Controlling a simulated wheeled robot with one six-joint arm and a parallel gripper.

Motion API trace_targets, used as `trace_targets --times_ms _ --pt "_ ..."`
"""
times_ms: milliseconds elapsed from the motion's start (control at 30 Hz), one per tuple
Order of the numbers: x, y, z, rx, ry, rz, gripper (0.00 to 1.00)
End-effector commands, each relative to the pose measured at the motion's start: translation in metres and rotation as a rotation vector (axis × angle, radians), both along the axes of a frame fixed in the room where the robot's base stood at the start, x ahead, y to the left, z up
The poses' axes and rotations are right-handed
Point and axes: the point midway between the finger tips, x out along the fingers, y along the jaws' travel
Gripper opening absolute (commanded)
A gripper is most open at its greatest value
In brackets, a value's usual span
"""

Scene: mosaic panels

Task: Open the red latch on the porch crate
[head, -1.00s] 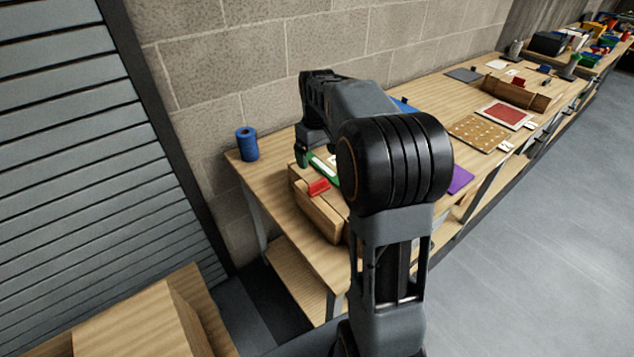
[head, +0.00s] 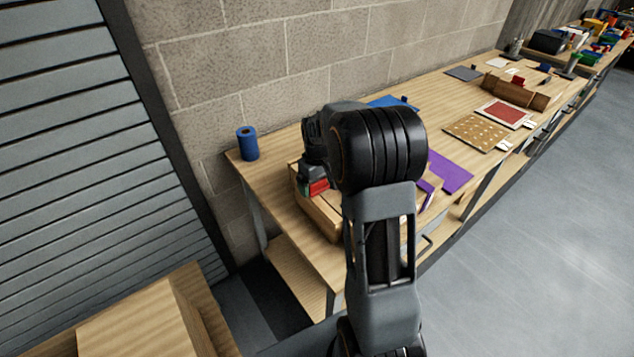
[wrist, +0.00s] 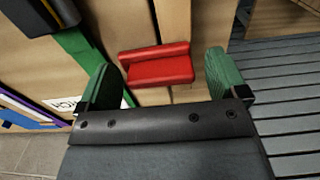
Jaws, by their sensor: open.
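The red latch (head: 318,187) is on the front of the wooden porch crate (head: 322,216), which stands on the near left end of the workbench. My gripper (head: 308,188) is at the latch in the head view, partly hidden by my arm. In the wrist view, the red latch (wrist: 158,66) lies between and just beyond the two green fingertips of my gripper (wrist: 160,80). The fingers are apart, one on each side of the latch, with nothing held. I cannot tell whether they touch it.
A blue spool (head: 247,144) stands at the bench's left corner. A purple sheet (head: 450,172) lies right of my arm, and a dotted board (head: 475,133) and a red panel (head: 509,113) lie further along. A slatted shutter (head: 75,170) is at the left.

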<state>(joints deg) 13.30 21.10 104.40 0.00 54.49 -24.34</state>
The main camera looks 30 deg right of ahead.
Motion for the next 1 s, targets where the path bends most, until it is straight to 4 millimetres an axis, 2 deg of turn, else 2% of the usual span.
trace_targets --times_ms 67,600,867,1000 --pt "0.0 0.0 0.0 0.0 0.0 0.0 0.92" --pt "0.0001 0.0001 0.0004 0.0 0.0 0.0 0.42" --pt "-0.0006 0.0 0.0002 0.0 -0.001 -0.038 0.42" --pt "-0.002 -0.0002 -0.0002 0.0 -0.001 -0.113 0.42"
